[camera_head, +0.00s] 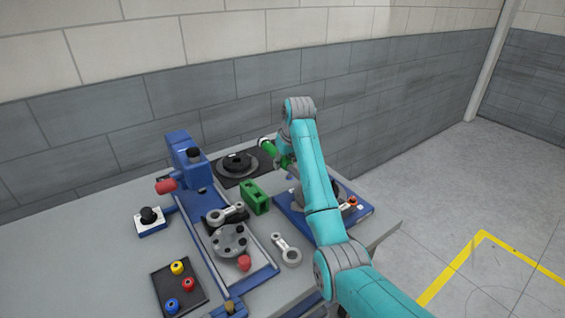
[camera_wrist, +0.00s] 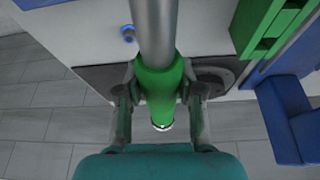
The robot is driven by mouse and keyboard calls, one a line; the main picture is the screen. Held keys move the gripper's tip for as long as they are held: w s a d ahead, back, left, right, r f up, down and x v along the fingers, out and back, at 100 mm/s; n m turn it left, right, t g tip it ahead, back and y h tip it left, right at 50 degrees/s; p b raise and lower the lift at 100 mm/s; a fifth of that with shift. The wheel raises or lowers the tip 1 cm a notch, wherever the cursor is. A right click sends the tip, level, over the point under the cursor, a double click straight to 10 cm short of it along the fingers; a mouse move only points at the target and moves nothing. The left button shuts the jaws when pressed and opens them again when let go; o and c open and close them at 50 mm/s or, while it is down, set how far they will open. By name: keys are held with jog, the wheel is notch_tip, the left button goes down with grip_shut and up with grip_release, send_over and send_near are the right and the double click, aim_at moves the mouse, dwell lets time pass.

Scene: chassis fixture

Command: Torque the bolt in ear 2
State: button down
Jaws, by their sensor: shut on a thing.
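My gripper (camera_wrist: 160,88) is shut on the green handle (camera_wrist: 160,82) of a tool with a thick grey shaft (camera_wrist: 153,25). In the head view, the green handle (camera_head: 270,149) with its pale end sticks out left of my arm, above the table. A blue fixture plate (camera_head: 362,218) lies at the table's right side, mostly hidden behind my arm. A small orange-red part (camera_head: 352,201) shows on it. The tool's tip is out of view, and I cannot tell which ear is ear 2.
A green slotted block (camera_head: 255,197) stands left of the blue plate. A dark mat with a round black part (camera_head: 237,163) lies behind it.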

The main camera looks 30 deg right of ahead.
jog(key=shift+d+r, duration=0.15)
jog(key=shift+d, duration=0.1)
jog(key=shift+d, duration=0.2)
jog(key=shift+r, duration=1.05)
dwell(0.8)
jog(key=shift+r, duration=2.4)
